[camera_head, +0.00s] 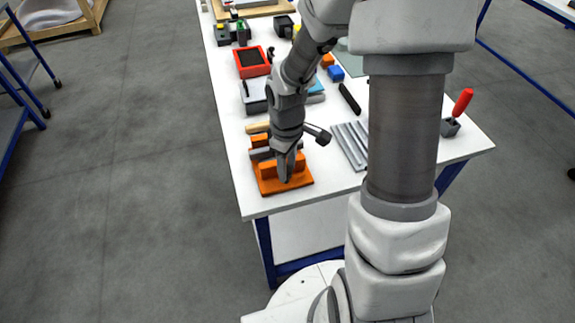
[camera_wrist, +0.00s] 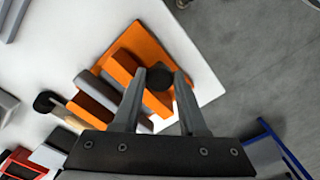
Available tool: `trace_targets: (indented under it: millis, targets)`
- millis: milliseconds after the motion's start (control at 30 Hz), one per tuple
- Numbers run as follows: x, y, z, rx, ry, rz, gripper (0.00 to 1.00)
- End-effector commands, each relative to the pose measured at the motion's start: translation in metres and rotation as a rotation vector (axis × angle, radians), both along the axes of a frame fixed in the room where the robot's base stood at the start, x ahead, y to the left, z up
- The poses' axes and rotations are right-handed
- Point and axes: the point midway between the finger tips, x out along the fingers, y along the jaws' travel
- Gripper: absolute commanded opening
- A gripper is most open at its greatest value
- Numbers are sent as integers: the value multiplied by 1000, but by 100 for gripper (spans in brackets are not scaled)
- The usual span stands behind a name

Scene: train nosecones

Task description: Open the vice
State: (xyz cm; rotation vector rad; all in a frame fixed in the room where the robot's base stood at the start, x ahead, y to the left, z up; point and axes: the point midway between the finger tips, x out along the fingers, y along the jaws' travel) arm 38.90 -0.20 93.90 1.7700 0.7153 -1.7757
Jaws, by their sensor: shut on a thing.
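The orange vice (camera_head: 300,180) sits at the near left corner of the white table, and it also shows in the wrist view (camera_wrist: 147,45). It has an orange base, orange jaw blocks and grey bars. My gripper (camera_head: 285,176) points down over its near end. In the wrist view my gripper (camera_wrist: 160,76) has its two fingers on either side of the vice's dark round knob (camera_wrist: 159,79) and is shut on it. The fingers hide part of the vice in the head view.
On the white table (camera_head: 232,130), a grey ribbed plate (camera_head: 350,145) lies right of the vice. A red-handled tool (camera_head: 460,107) stands at the right edge.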

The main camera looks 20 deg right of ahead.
Motion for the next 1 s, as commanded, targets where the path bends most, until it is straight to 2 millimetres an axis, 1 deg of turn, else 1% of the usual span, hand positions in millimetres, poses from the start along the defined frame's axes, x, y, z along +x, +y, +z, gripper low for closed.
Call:
trace_targets:
  millis: [33,567,600,667,700,733,767,1000]
  targets:
    - [5,5,2,6,-16,8,0]
    - [6,5,2,6,-18,8,0]
    - [6,5,2,6,-18,8,47]
    - [6,5,2,6,-18,8,58]
    - [6,5,2,6,-18,8,65]
    - [6,5,2,6,-18,8,71]
    - [6,5,2,5,-17,8,72]
    - [6,3,2,3,-18,4,72]
